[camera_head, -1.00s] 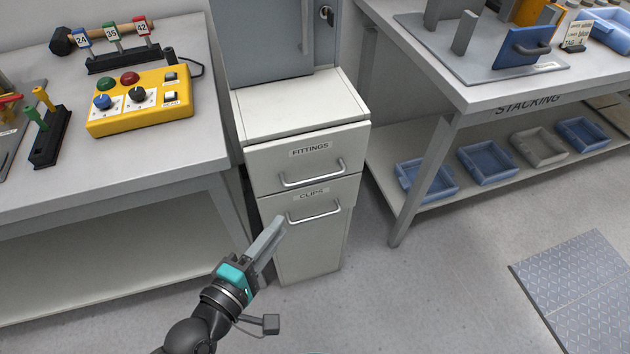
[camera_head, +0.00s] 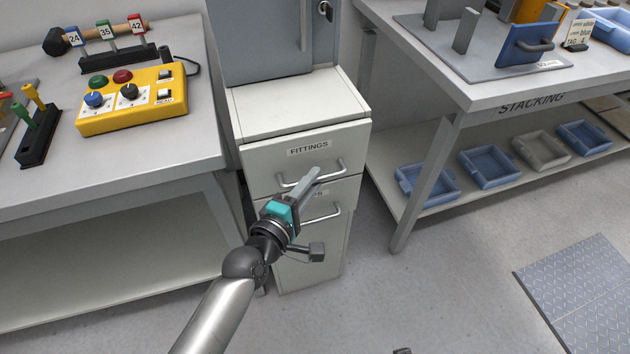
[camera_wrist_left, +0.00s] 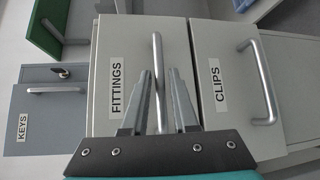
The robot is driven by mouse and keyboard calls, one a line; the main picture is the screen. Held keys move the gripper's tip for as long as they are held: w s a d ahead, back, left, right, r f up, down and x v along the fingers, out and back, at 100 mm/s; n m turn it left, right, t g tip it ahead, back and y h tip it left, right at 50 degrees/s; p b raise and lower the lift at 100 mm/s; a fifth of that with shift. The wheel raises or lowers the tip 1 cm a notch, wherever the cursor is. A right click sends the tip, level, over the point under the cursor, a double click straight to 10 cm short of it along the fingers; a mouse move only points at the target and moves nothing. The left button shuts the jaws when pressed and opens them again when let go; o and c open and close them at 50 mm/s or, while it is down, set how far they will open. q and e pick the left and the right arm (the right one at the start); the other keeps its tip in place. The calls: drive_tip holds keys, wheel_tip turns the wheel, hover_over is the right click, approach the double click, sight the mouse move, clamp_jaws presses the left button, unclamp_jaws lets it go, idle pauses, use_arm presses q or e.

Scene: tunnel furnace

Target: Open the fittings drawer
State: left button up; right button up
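The fittings drawer (camera_head: 262,165) is the upper, labelled drawer of the white cabinet and looks closed. Its bar handle (camera_head: 339,163) is partly hidden by my left gripper (camera_head: 316,171) in the head view. In the left wrist view the fittings drawer (camera_wrist_left: 118,45) fills the middle. There its handle (camera_wrist_left: 157,50) stands between the two parted fingers of my left gripper (camera_wrist_left: 160,73). The fingers are open, with gaps to the bar; I cannot tell how deep they reach. My right gripper is not in view.
The clips drawer (camera_head: 335,235) is just below, with its own handle (camera_head: 334,211). A table (camera_head: 190,165) with a yellow control box (camera_head: 150,112) stands left. The stacking bench (camera_head: 470,95) stands right. The floor in front is clear.

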use_arm(q)
drive_tip(key=shift+w+d+f, duration=0.1)
drive_tip(key=shift+w+d, duration=0.25)
drive_tip(key=shift+w, duration=0.3)
clamp_jaws()
idle(1.1)
